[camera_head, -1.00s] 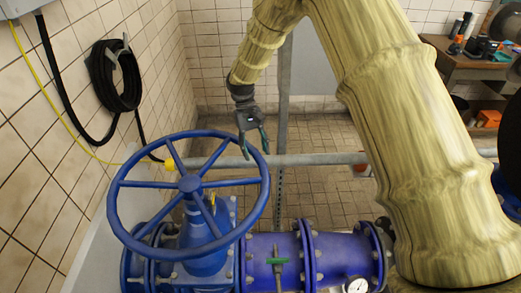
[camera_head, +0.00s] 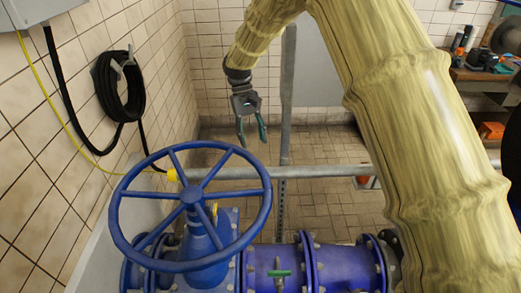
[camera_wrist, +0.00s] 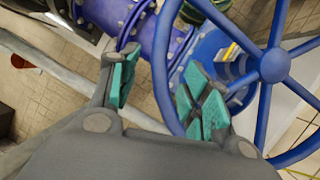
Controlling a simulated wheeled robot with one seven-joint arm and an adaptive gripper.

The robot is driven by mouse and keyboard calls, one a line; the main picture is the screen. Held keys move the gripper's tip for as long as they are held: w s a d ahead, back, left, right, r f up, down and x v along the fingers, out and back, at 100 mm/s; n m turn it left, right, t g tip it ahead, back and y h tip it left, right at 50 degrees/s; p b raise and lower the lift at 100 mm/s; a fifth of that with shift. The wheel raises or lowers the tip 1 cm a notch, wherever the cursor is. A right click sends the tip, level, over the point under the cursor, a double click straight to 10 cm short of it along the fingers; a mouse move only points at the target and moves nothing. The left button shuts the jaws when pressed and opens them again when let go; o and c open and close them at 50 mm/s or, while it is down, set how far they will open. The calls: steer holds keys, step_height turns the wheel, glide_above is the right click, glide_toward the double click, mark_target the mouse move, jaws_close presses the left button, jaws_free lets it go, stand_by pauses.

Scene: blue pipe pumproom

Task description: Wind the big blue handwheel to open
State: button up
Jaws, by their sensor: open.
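The big blue handwheel (camera_head: 191,196) stands on a blue valve at the lower left in the head view, its spokes meeting at a central hub. My gripper (camera_head: 252,137) is above and behind the far right part of its rim, with the fingers pointing down and apart. In the wrist view the handwheel (camera_wrist: 273,66) fills the right side. My gripper (camera_wrist: 153,95) is open there, with teal finger pads. The left part of the rim passes behind the right finger pads in that picture. I see nothing held, and cannot tell whether a finger touches the rim.
A grey horizontal pipe (camera_head: 320,171) and a grey upright post (camera_head: 287,100) stand behind the wheel. A blue flanged pipe (camera_head: 343,267) runs right from the valve. A black hose coil (camera_head: 119,86) hangs on the tiled left wall. A bench (camera_head: 485,74) is far right.

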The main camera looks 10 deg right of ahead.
steer(key=shift+v, duration=1.65)
steer(key=shift+f, duration=0.1)
steer(key=s+d+f+n+g+h, duration=0.2)
steer(key=s+d+f, duration=0.3)
steer(key=s, duration=0.4)
steer(key=s+d+f+n+g+h+p, duration=0.15)
steer(key=s+d+f, duration=0.35)
steer(key=s, duration=0.5)
steer(key=s+d+f+n+g+h, duration=0.1)
steer(key=s+d+f+h, duration=0.15)
steer(key=s+d, duration=0.55)
steer(key=s+a+f+m+t+y+b, duration=0.1)
steer(key=s+f+m+t+y+b, duration=0.1)
steer(key=s+f, duration=0.5)
steer(key=s+a+f+m+t+y+b, duration=0.2)
steer(key=s+f, duration=0.5)
steer(key=f, duration=0.9)
steer(key=s+a+f+m+t+y+b, duration=0.1)
steer(key=s+f+m+t+y+b, duration=0.1)
steer(key=s+f, duration=0.5)
steer(key=shift+s+a+f+m+t+y+b, duration=0.25)
steer(key=shift+f+t+y+b, duration=0.45)
steer(key=shift+f+t+b, duration=1.35)
steer(key=shift+d+f+g, duration=0.1)
steer(key=shift+f+g, duration=0.3)
steer(key=shift+g, duration=0.3)
